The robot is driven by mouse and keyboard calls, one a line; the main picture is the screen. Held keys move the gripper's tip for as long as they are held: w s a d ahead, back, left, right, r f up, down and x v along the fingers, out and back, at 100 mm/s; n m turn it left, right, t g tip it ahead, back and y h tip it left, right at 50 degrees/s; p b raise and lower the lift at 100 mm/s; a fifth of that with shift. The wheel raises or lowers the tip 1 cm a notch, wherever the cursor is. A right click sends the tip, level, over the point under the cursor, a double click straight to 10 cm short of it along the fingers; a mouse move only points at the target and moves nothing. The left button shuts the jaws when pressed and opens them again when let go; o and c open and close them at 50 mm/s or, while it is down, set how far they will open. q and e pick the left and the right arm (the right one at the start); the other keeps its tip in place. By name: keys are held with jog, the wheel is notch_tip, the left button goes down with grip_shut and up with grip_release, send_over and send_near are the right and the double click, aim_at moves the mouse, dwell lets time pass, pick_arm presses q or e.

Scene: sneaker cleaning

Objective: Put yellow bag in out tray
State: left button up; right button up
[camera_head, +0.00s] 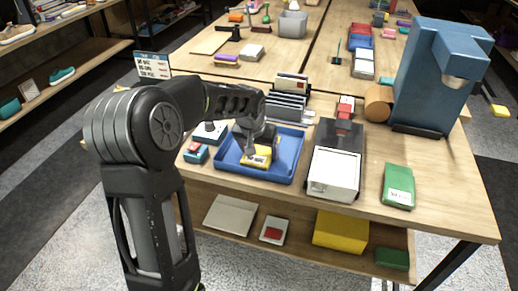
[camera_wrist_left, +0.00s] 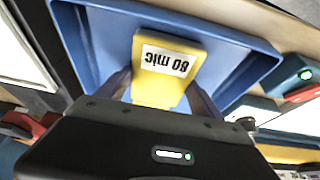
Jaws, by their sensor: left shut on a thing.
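The yellow bag (camera_head: 257,155) has a white label and is inside the blue tray (camera_head: 228,170), near its middle. In the left wrist view the yellow bag (camera_wrist_left: 158,92) shows a label reading "80 mic", with the blue tray (camera_wrist_left: 104,35) behind it. My left gripper (camera_head: 256,150) reaches down over the tray and is shut on the bag, with one finger on each side in the left wrist view (camera_wrist_left: 158,95). I cannot tell whether the bag touches the tray floor. My right gripper is in neither view.
A black and white device (camera_head: 333,175) stands right of the tray. A green bag (camera_head: 398,186) lies farther right, in front of a tall blue machine (camera_head: 437,80). A small box with a red button (camera_head: 196,153) is at the tray's left. Grey dividers (camera_head: 288,108) stand behind.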

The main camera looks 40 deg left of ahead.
pick_arm(q)
jog(key=shift+f, duration=0.2)
jog(key=o, duration=1.5)
jog(key=shift+r, duration=0.1)
jog(key=shift+r, duration=0.1)
jog(key=shift+s+r, duration=0.1)
jog(key=shift+r, duration=0.4)
jog(key=v, duration=1.1)
jog(key=shift+s+d, duration=0.1)
jog(key=shift+s, duration=0.05)
